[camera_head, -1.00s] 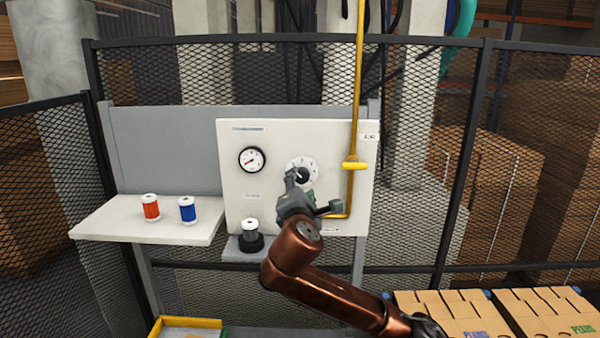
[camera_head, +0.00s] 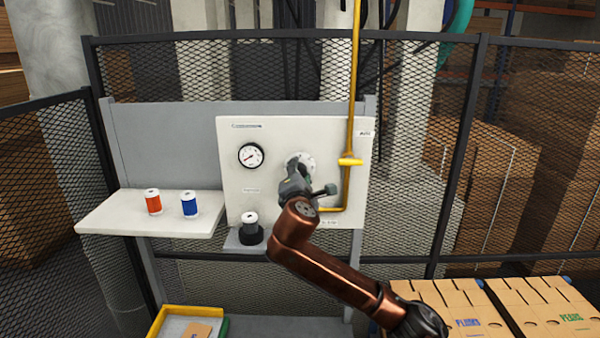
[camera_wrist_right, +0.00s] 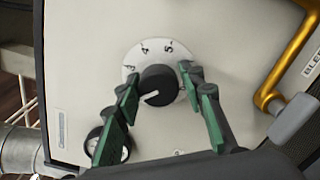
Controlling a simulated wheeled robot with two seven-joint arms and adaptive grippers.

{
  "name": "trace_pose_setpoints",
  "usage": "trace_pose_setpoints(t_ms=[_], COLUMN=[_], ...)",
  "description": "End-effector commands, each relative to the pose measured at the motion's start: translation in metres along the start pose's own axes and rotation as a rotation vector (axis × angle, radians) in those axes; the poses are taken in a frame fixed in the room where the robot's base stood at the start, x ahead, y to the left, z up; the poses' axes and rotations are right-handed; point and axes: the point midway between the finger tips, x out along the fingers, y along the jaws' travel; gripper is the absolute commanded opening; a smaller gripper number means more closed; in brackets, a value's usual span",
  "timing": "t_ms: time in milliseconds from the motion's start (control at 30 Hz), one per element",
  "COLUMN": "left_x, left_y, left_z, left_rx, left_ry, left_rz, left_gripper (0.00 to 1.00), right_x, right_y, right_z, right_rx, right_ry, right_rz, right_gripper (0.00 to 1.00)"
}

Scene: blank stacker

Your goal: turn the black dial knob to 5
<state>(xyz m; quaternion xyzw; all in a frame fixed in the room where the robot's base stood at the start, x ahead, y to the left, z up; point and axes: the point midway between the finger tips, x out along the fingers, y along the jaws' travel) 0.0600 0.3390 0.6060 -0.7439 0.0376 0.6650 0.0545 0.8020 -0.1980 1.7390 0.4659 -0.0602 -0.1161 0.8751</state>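The black dial knob (camera_wrist_right: 160,80) sits on a round white scale in the right wrist view, with 3, 4 and 5 readable. The knob's white mark points to the lower left of that view, away from the 5. My right gripper (camera_wrist_right: 160,74) is open, its green-padded fingers on either side of the knob with small gaps showing. In the head view my right gripper (camera_head: 297,168) is in front of the dial (camera_head: 308,160) and hides the knob. My left gripper is in neither current view.
A yellow pipe with a yellow lever (camera_head: 350,161) runs right of the dial. A gauge (camera_head: 251,155) is on the panel to its left. A red spool (camera_head: 153,202) and a blue spool (camera_head: 189,205) stand on the shelf (camera_head: 120,225). A black-based piece (camera_head: 250,234) sits below the panel.

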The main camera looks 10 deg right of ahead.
Motion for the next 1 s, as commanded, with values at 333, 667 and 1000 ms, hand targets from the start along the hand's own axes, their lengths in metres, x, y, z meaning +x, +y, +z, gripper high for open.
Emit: trace_pose_setpoints(t_ms=[333,667,1000], left_x=[-0.001,0.003,0.022], left_y=[0.001,0.000,0.001], left_z=[0.014,0.010,0.009], left_rx=[-0.003,-0.002,-0.001], left_ry=[-0.018,-0.012,-0.009], left_rz=[0.001,0.000,0.000], left_gripper=[0.40,0.40,0.40], right_x=[0.000,0.000,0.000], right_y=[0.000,-0.001,-0.003], right_z=[0.000,0.000,-0.003], right_rx=[0.000,0.029,0.228], right_ry=[0.000,0.000,0.001], right_rz=[0.000,-0.001,-0.001], right_gripper=[0.11,0.06,0.06])
